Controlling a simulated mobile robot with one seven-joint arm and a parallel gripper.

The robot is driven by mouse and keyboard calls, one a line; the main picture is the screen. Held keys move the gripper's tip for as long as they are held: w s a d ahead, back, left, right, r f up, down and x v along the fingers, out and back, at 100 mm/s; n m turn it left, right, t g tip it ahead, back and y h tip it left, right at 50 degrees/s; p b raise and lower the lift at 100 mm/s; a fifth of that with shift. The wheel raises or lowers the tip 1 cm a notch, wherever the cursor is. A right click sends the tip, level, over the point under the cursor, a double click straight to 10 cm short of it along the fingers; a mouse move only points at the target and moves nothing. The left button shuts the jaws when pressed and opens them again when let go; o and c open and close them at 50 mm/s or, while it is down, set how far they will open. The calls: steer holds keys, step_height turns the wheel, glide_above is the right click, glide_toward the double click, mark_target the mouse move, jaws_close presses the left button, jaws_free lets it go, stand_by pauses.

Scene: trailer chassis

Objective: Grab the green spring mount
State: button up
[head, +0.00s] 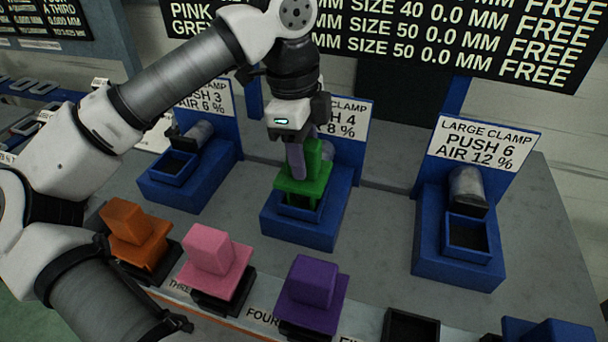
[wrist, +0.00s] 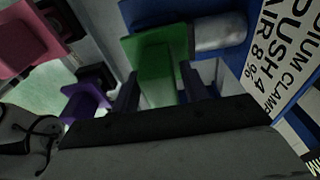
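The green spring mount (head: 304,184) sits upright in the blue holder of the medium clamp marked PUSH 4 (head: 306,224). It has a flat flange with a block rising from it. My gripper (head: 305,160) points down over it, with a finger beside the block. In the wrist view, the green mount (wrist: 158,62) lies between the two dark fingers of my gripper (wrist: 160,90). The fingers look spread, with a narrow gap beside the block. Whether either finger touches it is hard to see. My gripper partly hides the block's top in the head view.
Orange (head: 137,232), pink (head: 214,262) and purple (head: 312,290) mounts stand in a front row, with a blue part (head: 548,332) at the right. Empty blue clamps stand left (head: 186,185) and right (head: 460,252). The clamp's grey cylinder (wrist: 220,32) is close to the green mount.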

jaws_close()
steer(key=shift+r, duration=0.1)
stand_by(0.3)
